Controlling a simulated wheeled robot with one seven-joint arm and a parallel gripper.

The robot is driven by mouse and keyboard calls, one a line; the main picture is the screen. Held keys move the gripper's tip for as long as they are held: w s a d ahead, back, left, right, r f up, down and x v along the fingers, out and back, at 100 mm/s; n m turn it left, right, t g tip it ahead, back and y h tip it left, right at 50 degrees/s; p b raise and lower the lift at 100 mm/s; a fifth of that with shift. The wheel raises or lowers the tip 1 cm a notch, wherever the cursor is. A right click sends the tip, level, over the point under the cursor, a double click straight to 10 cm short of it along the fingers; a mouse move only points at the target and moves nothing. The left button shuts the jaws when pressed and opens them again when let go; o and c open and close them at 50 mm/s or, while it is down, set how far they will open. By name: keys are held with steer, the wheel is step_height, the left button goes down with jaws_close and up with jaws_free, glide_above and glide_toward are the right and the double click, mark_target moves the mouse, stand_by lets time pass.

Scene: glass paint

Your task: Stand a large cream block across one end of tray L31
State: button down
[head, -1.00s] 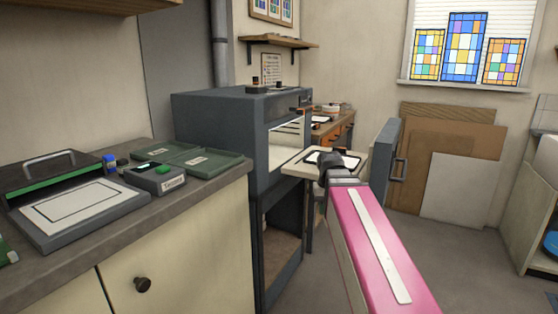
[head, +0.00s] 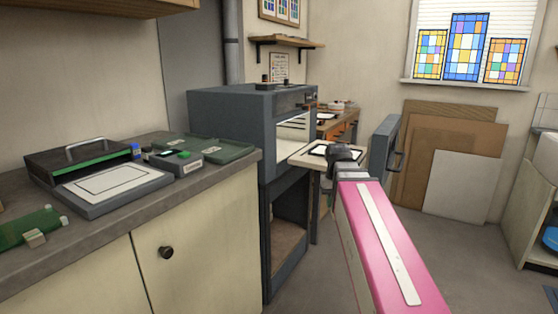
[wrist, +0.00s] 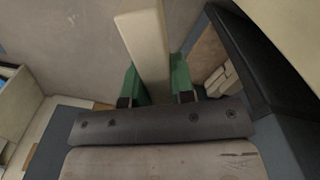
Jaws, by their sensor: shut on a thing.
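My gripper (wrist: 157,84) has green fingers, shut on a large cream block (wrist: 146,42) in the wrist view. The block extends away from the fingers over the grey floor, clear of any tray. In the head view, my pink arm reaches towards the kiln and hides the fingers and block. A green tray (head: 18,228) with small cream blocks at its right end lies on the left counter. More green trays (head: 222,149) lie farther back on it. I cannot read which is L31.
The grey kiln (head: 232,125) stands beyond the counter (head: 110,240), its door (head: 383,150) open. Several cream blocks (wrist: 222,80) lie on a shelf in the wrist view. A lightbox (head: 112,187) is on the counter. Floor at right is clear.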

steer(key=shift+r, duration=5.2)
